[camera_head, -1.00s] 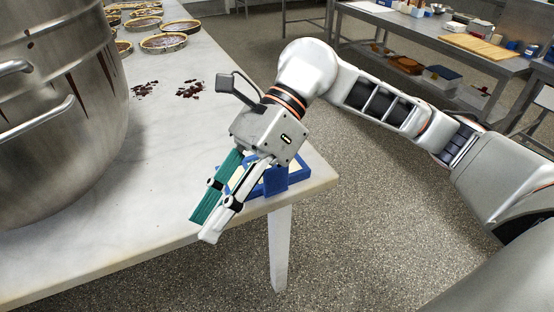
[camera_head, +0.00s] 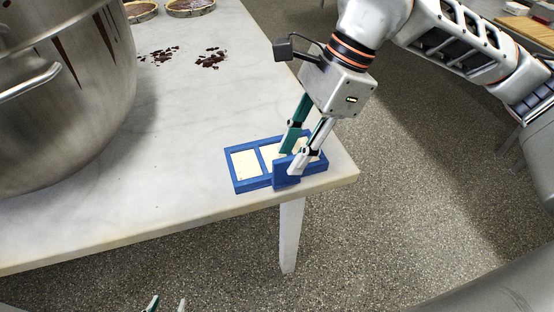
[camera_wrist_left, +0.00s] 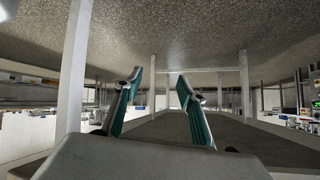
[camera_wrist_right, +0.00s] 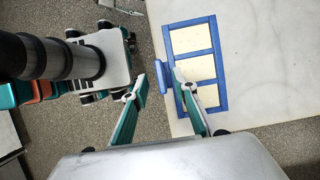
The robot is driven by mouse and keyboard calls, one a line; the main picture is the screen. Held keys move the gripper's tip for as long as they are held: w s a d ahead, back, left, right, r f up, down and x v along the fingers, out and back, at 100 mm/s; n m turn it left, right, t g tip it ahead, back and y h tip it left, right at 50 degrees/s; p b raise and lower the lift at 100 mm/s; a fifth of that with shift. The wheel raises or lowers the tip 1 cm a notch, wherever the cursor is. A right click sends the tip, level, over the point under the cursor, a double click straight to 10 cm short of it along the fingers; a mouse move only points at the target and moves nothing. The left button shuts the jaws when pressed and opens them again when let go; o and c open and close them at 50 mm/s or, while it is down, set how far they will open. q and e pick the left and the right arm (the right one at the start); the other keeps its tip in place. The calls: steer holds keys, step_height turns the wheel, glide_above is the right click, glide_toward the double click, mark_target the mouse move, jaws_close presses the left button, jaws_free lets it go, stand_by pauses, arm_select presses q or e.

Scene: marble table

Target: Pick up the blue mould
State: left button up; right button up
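The blue mould (camera_head: 233,180) lies flat at the near right corner of the marble table, with pale yellow filling in its compartments and a blue upright tab (camera_head: 284,178) on its near side. In the right wrist view, the mould (camera_wrist_right: 190,22) shows beyond the fingers. My right gripper (camera_head: 292,162) is open, its fingertips close above the tab. In the right wrist view the tab (camera_wrist_right: 161,78) appears between the fingers; I cannot tell whether they touch it. My left gripper (camera_head: 168,303) is open and empty, below the table's near edge; it also shows in the left wrist view (camera_wrist_left: 160,78).
A large steel pot (camera_head: 60,90) stands on the left of the marble table (camera_head: 190,130). Dark crumbs (camera_head: 210,60) and filled tart tins (camera_head: 190,7) lie farther back. The table's edge runs close beside the mould. The table between pot and mould is clear.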

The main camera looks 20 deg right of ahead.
mark_target(290, 157)
steer(key=x, duration=0.2)
steer(key=shift+a+f, duration=0.15)
steer(key=shift+f, duration=0.1)
steer(key=shift+a+f, duration=0.1)
steer(key=shift+f, duration=0.1)
steer(key=shift+c, duration=0.4)
jaws_close()
arm_select(q)
steer(key=shift+w+r, duration=0.25)
steer(key=shift+w, duration=0.25)
steer(key=shift+s+f, duration=0.2)
steer(key=shift+s, duration=0.05)
arm_select(e)
steer(key=shift+w, duration=0.1)
